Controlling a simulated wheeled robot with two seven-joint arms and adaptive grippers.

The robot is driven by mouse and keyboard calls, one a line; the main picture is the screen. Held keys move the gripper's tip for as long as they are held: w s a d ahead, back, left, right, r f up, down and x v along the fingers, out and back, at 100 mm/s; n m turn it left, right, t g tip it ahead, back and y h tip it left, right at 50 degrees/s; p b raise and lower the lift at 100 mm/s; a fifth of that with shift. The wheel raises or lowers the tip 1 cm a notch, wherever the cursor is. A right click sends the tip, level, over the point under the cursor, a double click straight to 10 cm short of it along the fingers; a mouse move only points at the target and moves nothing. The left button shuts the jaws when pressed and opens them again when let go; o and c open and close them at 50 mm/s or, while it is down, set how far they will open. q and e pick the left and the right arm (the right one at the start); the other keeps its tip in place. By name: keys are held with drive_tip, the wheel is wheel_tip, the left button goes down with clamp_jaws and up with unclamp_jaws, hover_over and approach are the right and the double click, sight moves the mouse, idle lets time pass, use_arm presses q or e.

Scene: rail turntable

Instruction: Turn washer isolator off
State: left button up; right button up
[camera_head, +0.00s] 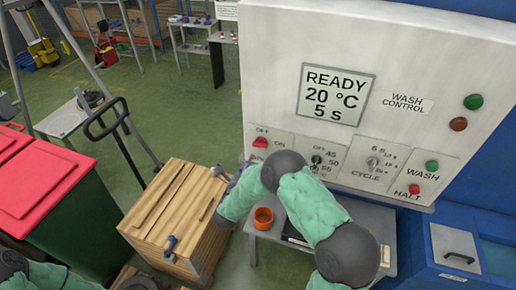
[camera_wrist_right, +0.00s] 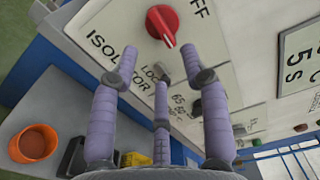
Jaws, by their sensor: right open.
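The washer isolator is a red rotary knob (camera_head: 260,142) at the left end of the white washer panel (camera_head: 290,40). In the right wrist view the knob (camera_wrist_right: 160,22) shows large, with its pointer turned towards the lower right of the picture, and "ISOLATOR" and part of "OFF" read beside it. My right gripper (camera_head: 242,165) is close to the panel, just left of and below the knob. Its three fingers (camera_wrist_right: 160,58) are spread and empty, with tips near the knob; contact cannot be told. My left gripper (camera_head: 172,246) seems to show partly over the wooden crate; its opening is unclear.
A shelf (camera_head: 264,232) with an orange cup (camera_head: 263,218) lies below the panel. Temperature and cycle dials (camera_head: 372,162) and wash and halt buttons (camera_head: 414,189) sit right of the isolator. A wooden crate (camera_head: 165,200) and a red-lidded bin (camera_head: 40,190) stand at left.

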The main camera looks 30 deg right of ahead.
sight(260, 144)
drive_tip(key=x, duration=0.8)
drive_tip(key=shift+w+d+p, duration=0.3)
drive_tip(key=shift+p, duration=0.05)
clamp_jaws()
